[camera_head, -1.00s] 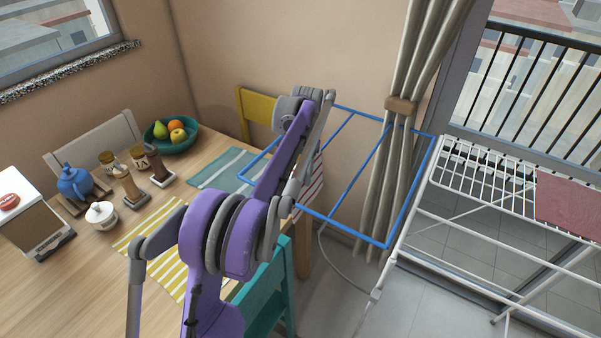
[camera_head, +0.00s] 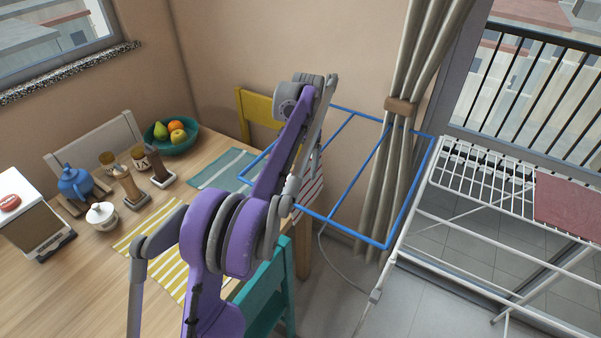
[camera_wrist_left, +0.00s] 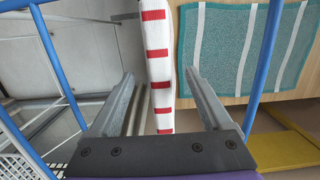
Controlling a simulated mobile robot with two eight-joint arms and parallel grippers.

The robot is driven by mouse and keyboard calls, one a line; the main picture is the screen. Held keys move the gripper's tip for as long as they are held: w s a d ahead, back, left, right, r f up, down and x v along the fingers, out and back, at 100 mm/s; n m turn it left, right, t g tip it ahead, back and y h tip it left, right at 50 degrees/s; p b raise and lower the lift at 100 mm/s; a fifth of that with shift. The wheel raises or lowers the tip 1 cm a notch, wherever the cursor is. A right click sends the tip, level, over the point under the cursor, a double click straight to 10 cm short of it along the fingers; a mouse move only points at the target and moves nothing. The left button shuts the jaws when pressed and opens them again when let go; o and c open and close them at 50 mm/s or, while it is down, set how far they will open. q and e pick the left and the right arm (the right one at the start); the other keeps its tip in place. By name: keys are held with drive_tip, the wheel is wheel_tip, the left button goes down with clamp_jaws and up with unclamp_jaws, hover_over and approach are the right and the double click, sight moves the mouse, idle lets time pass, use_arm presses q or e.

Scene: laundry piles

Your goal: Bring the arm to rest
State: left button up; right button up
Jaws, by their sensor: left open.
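My left arm, purple and grey, rises from the bottom middle of the head view and bends at the top in front of the yellow chair. My left gripper (camera_wrist_left: 159,76) shows in the left wrist view with its two grey fingers spread apart. A white cloth with red stripes (camera_wrist_left: 157,50) appears between and beyond the fingers. I cannot tell how far it is from them. It also shows in the head view (camera_head: 314,183) at the table's right end, partly behind my arm. No right gripper is visible.
A blue frame (camera_head: 411,192) sticks out beside the arm from the white drying rack (camera_head: 470,231), which holds a red cloth (camera_head: 567,203). The wooden table (camera_head: 50,285) carries a fruit bowl (camera_head: 153,139) and teapot (camera_head: 75,183). A teal chair (camera_head: 262,300) stands below the arm.

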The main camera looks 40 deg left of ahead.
use_arm(q)
drive_tip(key=r, duration=0.5)
drive_tip(key=w+r+p, duration=0.1)
drive_tip(key=r, duration=0.1)
drive_tip(key=shift+r, duration=0.15)
drive_tip(key=shift+s+d+r, duration=0.1)
drive_tip(key=shift+d, duration=0.1)
drive_tip(key=s+d+t+p, duration=0.25)
drive_tip(key=s+d, duration=0.55)
drive_tip(key=d, duration=0.5)
drive_tip(key=s+d+f+t, duration=0.2)
drive_tip(key=s+d+f, duration=0.2)
drive_tip(key=s, duration=0.4)
drive_tip(key=s+d+f+m+t+p, duration=0.1)
drive_tip(key=s+d+f+t, duration=0.1)
drive_tip(key=s+d+f, duration=0.3)
drive_tip(key=s+f, duration=0.2)
drive_tip(key=s, duration=0.1)
drive_tip(key=shift+s+d+f, duration=0.2)
drive_tip(key=shift+s+d, duration=0.1)
